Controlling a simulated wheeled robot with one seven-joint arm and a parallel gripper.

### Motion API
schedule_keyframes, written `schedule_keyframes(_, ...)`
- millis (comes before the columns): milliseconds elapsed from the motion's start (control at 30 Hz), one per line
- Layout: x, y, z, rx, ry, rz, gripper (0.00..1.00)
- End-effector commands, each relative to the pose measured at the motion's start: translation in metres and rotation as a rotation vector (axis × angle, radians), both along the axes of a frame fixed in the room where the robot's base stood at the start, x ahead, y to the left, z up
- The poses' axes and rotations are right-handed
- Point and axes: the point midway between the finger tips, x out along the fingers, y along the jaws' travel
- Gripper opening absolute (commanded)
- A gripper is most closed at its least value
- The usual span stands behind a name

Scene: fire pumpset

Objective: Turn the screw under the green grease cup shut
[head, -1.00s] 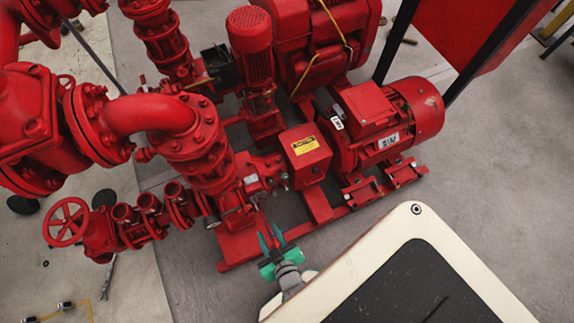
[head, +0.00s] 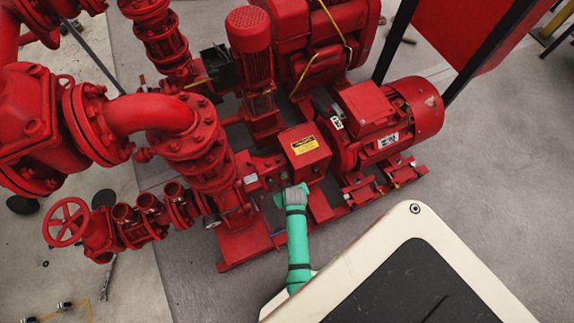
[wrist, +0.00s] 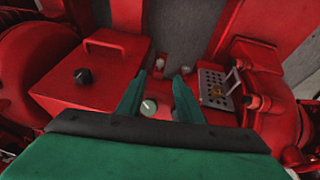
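In the wrist view my gripper (wrist: 159,78) is open, with its two green fingers apart. A small round pale-green cap (wrist: 149,107), which looks like the grease cup, shows between the fingers, close to the left one. I see no contact. The screw under it cannot be made out. In the head view my gripper (head: 279,201) is over the red pump base, just below the red box with the yellow label (head: 303,150). My gripper and arm cover part of that spot, and the cup is not clear there.
In the wrist view a red box with a handle and a black knob (wrist: 83,77) stands left of the fingers. A perforated metal plate (wrist: 215,88) is at the right. In the head view a red motor (head: 415,108) and a red handwheel (head: 66,222) flank the work area.

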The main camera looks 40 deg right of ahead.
Motion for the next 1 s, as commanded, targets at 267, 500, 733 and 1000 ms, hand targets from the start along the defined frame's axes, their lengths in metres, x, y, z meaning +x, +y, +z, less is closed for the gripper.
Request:
schedule_keyframes(267, 0.012, -0.006, -0.031, 0.002, 0.002, -0.001, 0.33)
schedule_keyframes(500, 0.024, -0.013, -0.062, 0.0, 0.0, -0.001, 0.33)
schedule_keyframes(733, 0.032, -0.018, -0.085, 0.0, 0.0, -0.001, 0.33)
schedule_keyframes(1000, 0.035, -0.022, -0.096, -0.002, -0.001, -0.005, 0.33)
